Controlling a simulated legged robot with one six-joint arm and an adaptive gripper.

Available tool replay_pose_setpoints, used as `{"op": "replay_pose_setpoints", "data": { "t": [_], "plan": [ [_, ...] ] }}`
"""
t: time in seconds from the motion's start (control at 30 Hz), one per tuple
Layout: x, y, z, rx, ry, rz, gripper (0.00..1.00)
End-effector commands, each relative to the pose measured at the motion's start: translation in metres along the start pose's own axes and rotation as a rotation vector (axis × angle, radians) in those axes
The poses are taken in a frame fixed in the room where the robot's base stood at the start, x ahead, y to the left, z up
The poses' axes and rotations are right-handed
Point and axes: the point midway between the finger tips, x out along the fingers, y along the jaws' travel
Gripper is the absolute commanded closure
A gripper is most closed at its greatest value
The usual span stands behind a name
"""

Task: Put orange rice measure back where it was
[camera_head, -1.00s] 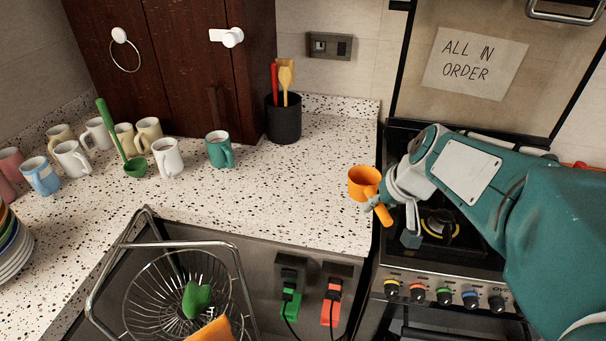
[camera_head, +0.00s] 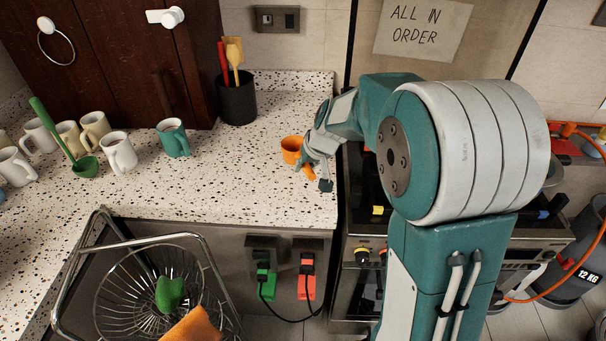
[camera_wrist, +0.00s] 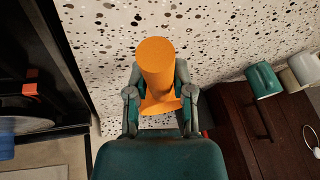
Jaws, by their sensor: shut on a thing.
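The orange rice measure (camera_head: 291,149) is a small cup with a short handle, near the right end of the speckled counter, left of the stove. My gripper (camera_head: 309,165) is shut on it, apparently at the handle. In the wrist view the orange measure (camera_wrist: 156,66) sits between the two fingers of my gripper (camera_wrist: 158,100), over the speckled surface. I cannot tell whether its base touches the counter.
A black utensil holder (camera_head: 237,100) stands at the back. A teal mug (camera_head: 173,138), a white mug (camera_head: 118,152) and a green ladle (camera_head: 84,166) are farther left. The counter between mugs and measure is clear.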

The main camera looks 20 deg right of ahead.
Motion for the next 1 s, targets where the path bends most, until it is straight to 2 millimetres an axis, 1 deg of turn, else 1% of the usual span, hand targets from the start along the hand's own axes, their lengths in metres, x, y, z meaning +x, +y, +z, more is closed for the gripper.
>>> {"op": "replay_pose_setpoints", "data": {
  "t": [0.17,0.3,0.37,0.7,0.73,0.77,0.8,1.0],
  "plan": [
    [0.013,0.001,-0.004,0.0,0.0,0.001,1.0],
    [0.033,0.005,0.004,0.001,-0.004,0.001,1.0],
    [0.039,0.007,0.006,0.002,-0.001,0.001,1.0],
    [0.042,0.008,0.008,-0.001,0.001,0.001,1.0],
    [0.043,0.008,0.008,-0.001,0.001,0.001,0.65],
    [0.043,0.008,0.008,-0.001,0.002,0.001,0.51],
    [0.043,0.008,0.008,-0.001,0.001,0.001,0.35],
    [0.042,0.008,0.008,-0.001,0.001,0.001,0.35]
  ]
}}
